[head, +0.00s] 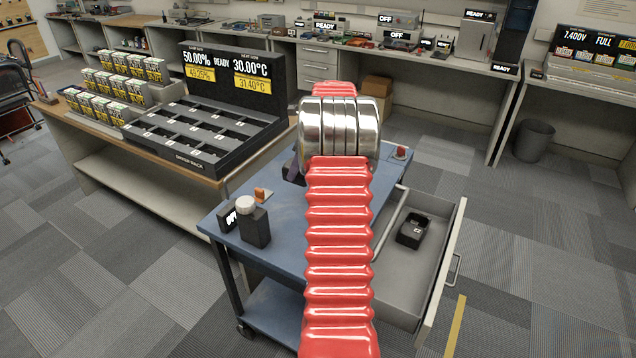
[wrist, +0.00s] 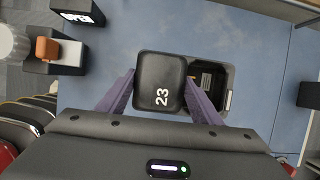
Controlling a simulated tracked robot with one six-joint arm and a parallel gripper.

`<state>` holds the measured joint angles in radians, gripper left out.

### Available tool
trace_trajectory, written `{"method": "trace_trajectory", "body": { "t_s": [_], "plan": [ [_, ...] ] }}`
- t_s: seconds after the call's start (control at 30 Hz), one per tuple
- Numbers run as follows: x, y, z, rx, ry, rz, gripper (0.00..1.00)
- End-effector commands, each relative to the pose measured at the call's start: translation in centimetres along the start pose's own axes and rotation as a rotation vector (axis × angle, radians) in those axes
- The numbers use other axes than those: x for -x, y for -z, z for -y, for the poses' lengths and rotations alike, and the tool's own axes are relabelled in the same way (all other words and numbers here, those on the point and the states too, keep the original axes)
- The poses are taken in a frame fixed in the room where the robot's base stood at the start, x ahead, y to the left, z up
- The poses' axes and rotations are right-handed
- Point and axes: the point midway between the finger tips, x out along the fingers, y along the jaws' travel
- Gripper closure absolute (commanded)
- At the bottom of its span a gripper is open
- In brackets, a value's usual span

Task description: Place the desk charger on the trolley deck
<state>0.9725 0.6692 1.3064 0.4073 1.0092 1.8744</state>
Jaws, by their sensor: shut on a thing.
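My gripper (wrist: 161,78) has its purple fingers shut on a black block with rounded corners and a white 23, which looks like part of the desk charger (wrist: 160,70). A black pocket with pale contacts inside shows just right of the block; it seems to belong to the same body, but the right finger hides the join. The blue trolley deck (wrist: 135,25) lies beneath; I cannot tell whether the charger touches it. In the head view, my red arm hides the charger and most of the gripper over the deck (head: 285,240).
An open drawer (head: 440,275) holds a black pocketed unit (head: 412,231).

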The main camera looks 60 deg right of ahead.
Motion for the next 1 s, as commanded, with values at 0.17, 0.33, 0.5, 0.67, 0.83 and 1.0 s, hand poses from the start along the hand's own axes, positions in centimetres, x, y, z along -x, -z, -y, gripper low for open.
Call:
{"method": "trace_trajectory", "body": {
  "t_s": [0.17, 0.33, 0.5, 0.67, 0.83, 1.0],
  "plan": [
    [-0.4, 0.5, 0.2, -0.006, 0.003, 0.000, 0.72],
    [-2.6, 1.5, 0.2, -0.009, 0.001, 0.000, 0.72],
    [-4.9, 2.5, 0.3, -0.008, 0.002, 0.000, 0.72],
    [-5.6, 2.8, 0.3, -0.007, 0.005, 0.001, 0.72],
    [-5.5, 2.8, 0.4, -0.007, 0.005, 0.001, 0.72],
    [-6.1, 3.1, 0.3, -0.009, 0.003, 0.000, 0.72]
  ]
}}
